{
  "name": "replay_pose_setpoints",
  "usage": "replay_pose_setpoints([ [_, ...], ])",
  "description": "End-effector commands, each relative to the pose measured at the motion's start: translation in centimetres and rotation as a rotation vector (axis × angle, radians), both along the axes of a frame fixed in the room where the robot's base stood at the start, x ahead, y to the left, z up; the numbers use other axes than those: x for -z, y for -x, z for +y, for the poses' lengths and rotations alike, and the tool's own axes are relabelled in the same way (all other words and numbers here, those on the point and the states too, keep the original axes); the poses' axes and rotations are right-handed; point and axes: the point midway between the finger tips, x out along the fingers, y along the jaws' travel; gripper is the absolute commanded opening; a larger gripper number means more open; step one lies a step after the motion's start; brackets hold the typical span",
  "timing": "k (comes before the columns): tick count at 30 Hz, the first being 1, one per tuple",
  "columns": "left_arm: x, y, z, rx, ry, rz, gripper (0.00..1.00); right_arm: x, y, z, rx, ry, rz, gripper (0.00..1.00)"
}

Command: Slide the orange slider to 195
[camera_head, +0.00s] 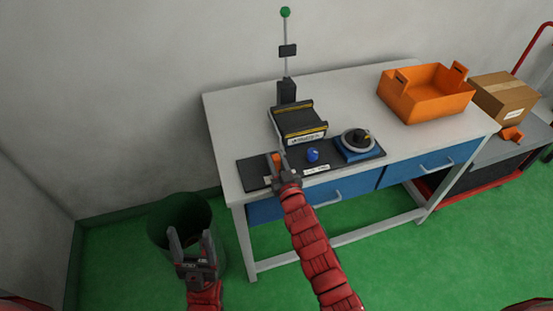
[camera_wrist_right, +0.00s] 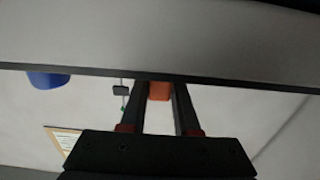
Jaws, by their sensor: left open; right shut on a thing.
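The orange slider (camera_head: 276,160) is a small orange knob at the left part of the dark control panel (camera_head: 254,173) on the table. In the right wrist view the orange slider (camera_wrist_right: 160,91) sits between the two fingers of my right gripper (camera_wrist_right: 160,95). My right gripper (camera_head: 279,168) is shut on it in the head view, with the arm reaching up from below. The slider's scale and its number are not readable. My left gripper (camera_head: 193,247) is open and empty, in front of the dark green bin, away from the panel.
A blue knob (camera_head: 312,155) and a blue-based dial (camera_head: 357,143) sit right of the slider. Behind is a dark machine block (camera_head: 299,121). An orange crate (camera_head: 427,95) and a cardboard box (camera_head: 503,96) stand at right. A green bin (camera_head: 180,216) is at left.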

Motion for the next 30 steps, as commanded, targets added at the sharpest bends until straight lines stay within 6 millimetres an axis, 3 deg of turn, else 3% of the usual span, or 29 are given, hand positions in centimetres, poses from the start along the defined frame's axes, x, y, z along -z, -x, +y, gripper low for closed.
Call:
replay_pose_setpoints([
  [4,1.9,0.0,0.0,0.0,0.0,0.0,0.64,0.5,0.5,1.5,-0.003,-0.005,-0.002,0.0],
  [12,1.6,0.0,0.0,0.0,0.0,0.0,0.64,0.1,0.5,1.7,-0.001,0.001,0.001,0.0],
  [13,1.6,0.0,0.0,0.0,0.0,0.0,0.64,0.1,0.5,1.7,-0.001,0.001,0.001,0.34],
  [17,1.6,0.0,0.0,0.0,0.0,0.0,0.64,0.1,0.5,1.7,0.0,0.0,0.001,0.57],
  [30,1.8,0.0,0.0,0.0,0.0,0.0,0.64,0.2,1.3,1.4,-0.001,0.0,0.0,0.6],
])
